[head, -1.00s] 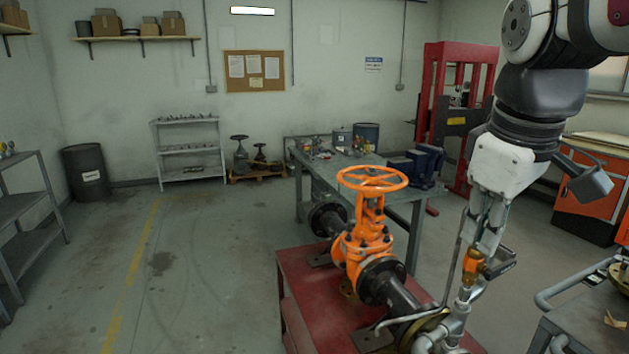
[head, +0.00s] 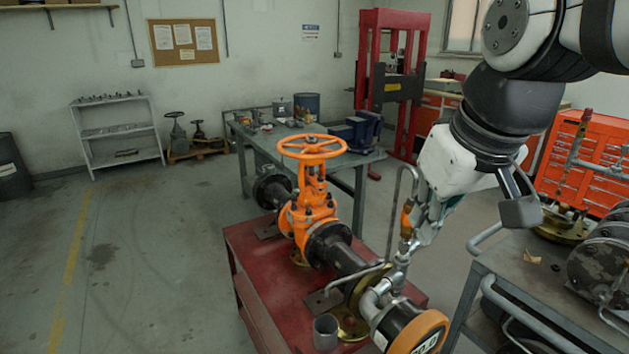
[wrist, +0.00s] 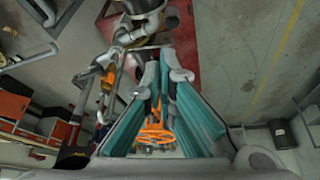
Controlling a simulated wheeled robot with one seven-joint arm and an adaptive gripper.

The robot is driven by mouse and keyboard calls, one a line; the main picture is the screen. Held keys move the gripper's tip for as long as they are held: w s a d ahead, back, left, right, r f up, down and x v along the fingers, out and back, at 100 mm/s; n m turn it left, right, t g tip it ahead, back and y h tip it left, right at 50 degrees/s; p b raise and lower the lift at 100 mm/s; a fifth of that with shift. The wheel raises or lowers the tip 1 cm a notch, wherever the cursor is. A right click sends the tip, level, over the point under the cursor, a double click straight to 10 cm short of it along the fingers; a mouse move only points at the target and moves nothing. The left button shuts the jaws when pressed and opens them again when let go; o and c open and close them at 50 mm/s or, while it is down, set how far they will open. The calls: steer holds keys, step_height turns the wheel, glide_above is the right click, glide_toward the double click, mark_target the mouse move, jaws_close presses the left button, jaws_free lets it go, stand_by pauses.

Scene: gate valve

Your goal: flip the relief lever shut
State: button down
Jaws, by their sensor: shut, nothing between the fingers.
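The orange gate valve with its handwheel (head: 311,147) stands on a red bench; the handwheel also shows between my fingers in the wrist view (wrist: 155,136). A small relief fitting with an orange-brass body (head: 407,221) rises from the grey pipework right of the valve, and appears left of my fingers in the wrist view (wrist: 109,79). Its lever is too small and too covered to read its position. My gripper (head: 421,240) points down close beside the fitting, on its right; contact cannot be told. The fingers (wrist: 161,66) are shut and empty.
The red bench (head: 262,275) carries the pipe run, a grey cup (head: 325,332) and an orange-rimmed gauge (head: 421,334). A thin bent pipe (head: 393,190) rises close to my gripper. A grey cart (head: 500,285) stands at right.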

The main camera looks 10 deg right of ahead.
steer(key=w+d+f+n+g+h, duration=0.1)
steer(key=w+d+n+g, duration=0.1)
steer(key=w+d, duration=0.8)
steer(key=w+d+n+g+h, duration=0.1)
steer(key=w+d+g, duration=0.1)
steer(key=w+d, duration=0.85)
steer(key=w+f, duration=0.1)
steer(key=f, duration=0.3)
steer(key=w+f+p, duration=0.1)
steer(key=f, duration=0.4)
steer(key=w+f+p, duration=0.1)
steer(key=f, duration=0.3)
steer(key=shift+w+f, duration=0.15)
steer(key=shift+f, duration=0.25)
steer(key=shift+w+d+f+y+b, duration=0.1)
steer(key=shift+d+f+y+b, duration=0.1)
steer(key=shift+f+b, duration=0.2)
steer(key=shift+w+d+f+y+b, duration=0.1)
steer(key=shift+f+y+b, duration=0.15)
steer(key=shift+b, duration=0.2)
steer(key=shift+f, duration=0.2)
steer(key=shift+s+f, duration=0.1)
steer(key=shift+s, duration=0.05)
